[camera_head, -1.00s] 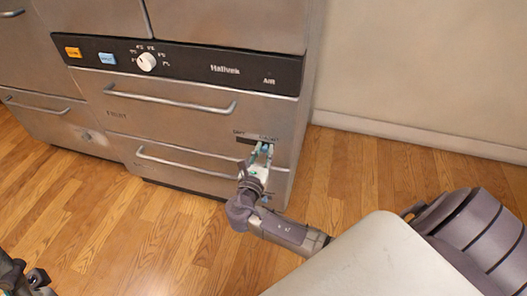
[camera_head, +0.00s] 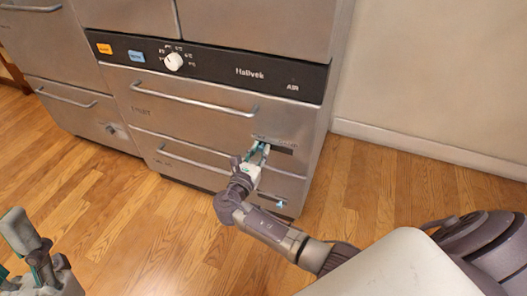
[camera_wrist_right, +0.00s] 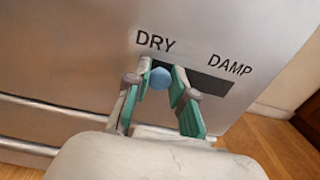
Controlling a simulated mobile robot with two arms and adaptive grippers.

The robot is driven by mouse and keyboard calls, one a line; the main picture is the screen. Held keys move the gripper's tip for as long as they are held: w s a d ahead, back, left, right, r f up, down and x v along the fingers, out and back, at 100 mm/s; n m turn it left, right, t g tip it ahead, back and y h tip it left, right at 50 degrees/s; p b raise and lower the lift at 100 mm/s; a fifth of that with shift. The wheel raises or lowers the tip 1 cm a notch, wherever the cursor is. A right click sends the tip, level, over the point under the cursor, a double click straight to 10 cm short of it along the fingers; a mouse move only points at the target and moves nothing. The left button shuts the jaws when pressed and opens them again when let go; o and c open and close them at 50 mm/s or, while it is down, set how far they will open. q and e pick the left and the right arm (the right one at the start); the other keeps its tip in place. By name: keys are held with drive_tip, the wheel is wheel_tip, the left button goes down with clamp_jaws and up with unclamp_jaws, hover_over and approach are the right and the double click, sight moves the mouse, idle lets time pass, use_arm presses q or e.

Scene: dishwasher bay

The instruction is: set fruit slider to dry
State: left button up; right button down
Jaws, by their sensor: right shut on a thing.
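The fruit drawer's slider has a round blue knob (camera_wrist_right: 160,77) in a dark slot (camera_wrist_right: 207,80) labelled DRY at left and DAMP at right in the right wrist view. The knob sits at the DRY end, with the bare slot to its right. My right gripper (camera_wrist_right: 161,85) is shut around the knob, one fingertip on each side. In the head view the right gripper (camera_head: 262,149) is at the upper drawer (camera_head: 190,104), with the dark slot showing on its right. My left gripper (camera_head: 30,250) is low at the left, away from the drawers; its jaw opening is unclear.
A control panel (camera_head: 210,62) with a white dial (camera_head: 173,61) and orange and blue buttons is above the drawer. A lower drawer (camera_head: 200,165) has its own small blue knob (camera_head: 281,203). Wooden floor (camera_head: 130,235) is clear in front.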

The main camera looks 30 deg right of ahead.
drive_tip(key=c, duration=1.3)
unclamp_jaws()
drive_tip(key=shift+w+a, duration=0.1)
drive_tip(key=shift+a, duration=0.05)
drive_tip(key=o, duration=0.3)
drive_tip(key=shift+w+a, duration=0.1)
drive_tip(key=shift+s+a, duration=0.2)
drive_tip(key=shift+s, duration=0.1)
drive_tip(key=v, duration=1.1)
drive_tip(key=shift+s+a, duration=0.1)
